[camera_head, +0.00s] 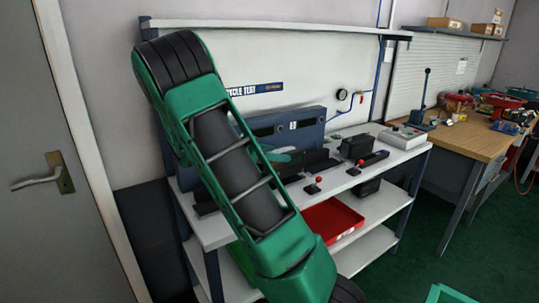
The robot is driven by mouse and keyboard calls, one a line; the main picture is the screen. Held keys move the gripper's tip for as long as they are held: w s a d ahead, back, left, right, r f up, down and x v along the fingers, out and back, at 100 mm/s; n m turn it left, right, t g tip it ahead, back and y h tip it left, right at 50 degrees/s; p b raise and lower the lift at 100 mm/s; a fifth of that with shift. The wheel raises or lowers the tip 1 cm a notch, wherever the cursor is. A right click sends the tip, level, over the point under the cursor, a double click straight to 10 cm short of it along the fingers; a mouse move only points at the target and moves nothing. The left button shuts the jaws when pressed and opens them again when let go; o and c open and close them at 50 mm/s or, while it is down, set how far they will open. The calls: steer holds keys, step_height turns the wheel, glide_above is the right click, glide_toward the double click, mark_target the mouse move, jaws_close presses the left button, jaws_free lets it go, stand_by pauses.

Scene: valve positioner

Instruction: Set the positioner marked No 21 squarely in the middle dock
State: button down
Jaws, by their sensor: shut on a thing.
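My green arm link crosses the picture's left half and hides part of the bench. A small teal-green piece (284,157) shows just right of it over the bench; it looks like part of my arm's end, but the jaws and anything between them cannot be made out. Dark low blocks stand along the bench, one in the middle (318,162) and another black box (355,148) farther right. Red-knobbed levers (313,186) stand at the front edge, with a second one (360,164) to the right. No marking No 21 is readable, and which blocks are docks or positioners is unclear.
The white bench (374,200) has a blue-grey upright panel (298,128) at its back and a grey control box (402,136) at its right end. A red tray (331,220) sits on the shelf below. A wooden workbench (470,140) stands to the right.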

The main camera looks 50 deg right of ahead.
steer(key=shift+f, duration=1.8)
steer(key=c, duration=0.6)
jaws_free()
steer(key=shift+f, duration=0.1)
steer(key=v, duration=1.2)
